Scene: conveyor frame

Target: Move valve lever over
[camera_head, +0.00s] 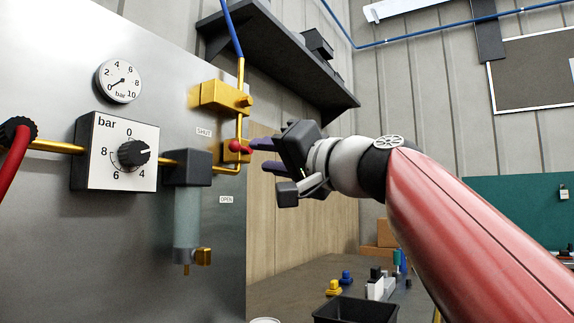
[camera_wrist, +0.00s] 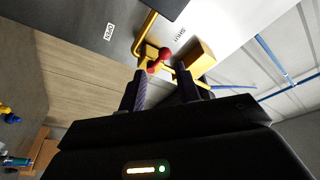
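The valve lever has a red ball end (camera_head: 235,146) and sits at a brass valve body (camera_head: 231,157) on the metal panel. It also shows in the wrist view as a red lever (camera_wrist: 158,60) just beyond the fingertips. The lever's end lies nearer the SHUT label (camera_head: 204,132) than the OPEN label (camera_head: 226,200) below it. My gripper (camera_head: 266,156) is open, with its two purple-grey fingers pointing at the lever from the right. In the wrist view, the lever appears ahead of the gap between the fingers (camera_wrist: 160,72). Contact is not clear.
A pressure gauge (camera_head: 119,81), a regulator dial (camera_head: 128,153) and a filter bowl (camera_head: 187,218) are on the panel to the left. A brass block (camera_head: 222,97) sits above the lever. A dark shelf (camera_head: 275,55) hangs above my gripper. A black bin (camera_head: 355,310) stands below.

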